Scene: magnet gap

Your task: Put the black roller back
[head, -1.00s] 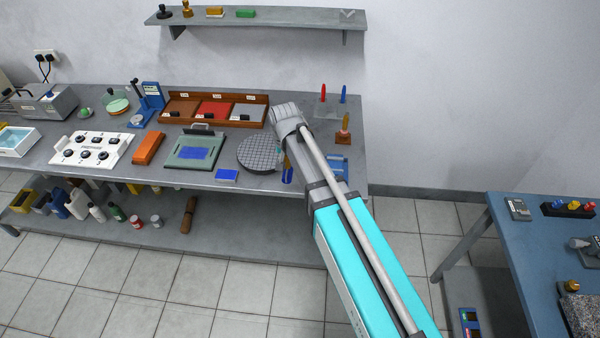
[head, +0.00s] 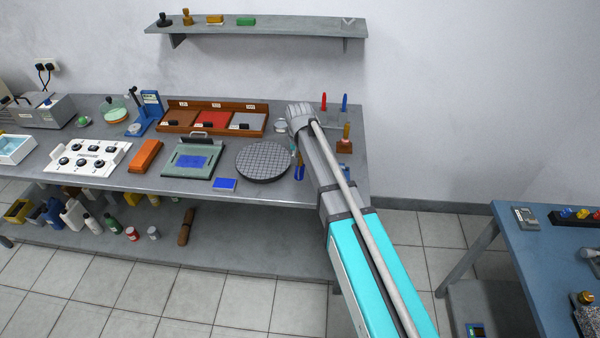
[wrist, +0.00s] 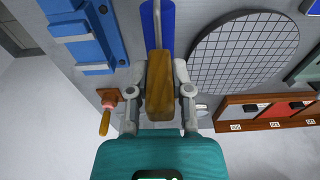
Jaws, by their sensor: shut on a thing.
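My gripper (wrist: 160,95) is shut on the brown wooden handle (wrist: 160,85) of a tool in the wrist view. A pale metal rod runs from the handle to a blue bar-like head (wrist: 148,22). The blue head also shows in the head view (head: 299,172), beside the round gridded plate (head: 263,162) and partly hidden by my arm. The held tool looks blue, not black. I cannot make out a black roller for certain. A blue rack (wrist: 85,35) stands near the held tool; my arm mostly hides it in the head view.
A stand with an amber handle (head: 345,146) is near the bench's right end. A wooden compartment tray (head: 254,132) is behind the gridded plate. A small blue box (head: 224,185) lies at the front edge. A wall shelf (head: 290,28) hangs above; a blue table (head: 530,255) stands right.

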